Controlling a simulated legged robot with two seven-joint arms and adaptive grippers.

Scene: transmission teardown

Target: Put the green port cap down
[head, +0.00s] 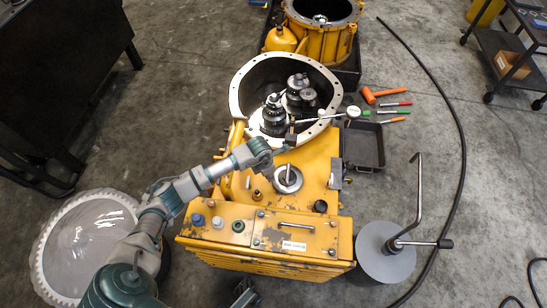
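A small dark green round cap (238,226) shows on the front deck of the yellow transmission housing (320,160), right of a grey cap (218,222) and a blue cap (198,219). It looks like the green port cap; whether it is seated in a port or only lies there I cannot tell. My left gripper (286,147) is above the housing near the bell opening's front rim, well behind the green cap. Its fingers are small and dark, and I cannot tell if they hold anything. A dark part at the bottom edge (242,294) may be my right gripper, mostly cut off.
Gears (274,115) stand in the open bell. A dial gauge (353,111) is at its right rim. A black tray (363,147), an orange mallet (382,95) and a grey disc with a crank rod (385,252) lie right. A large pale gear-edged dish (85,240) lies left.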

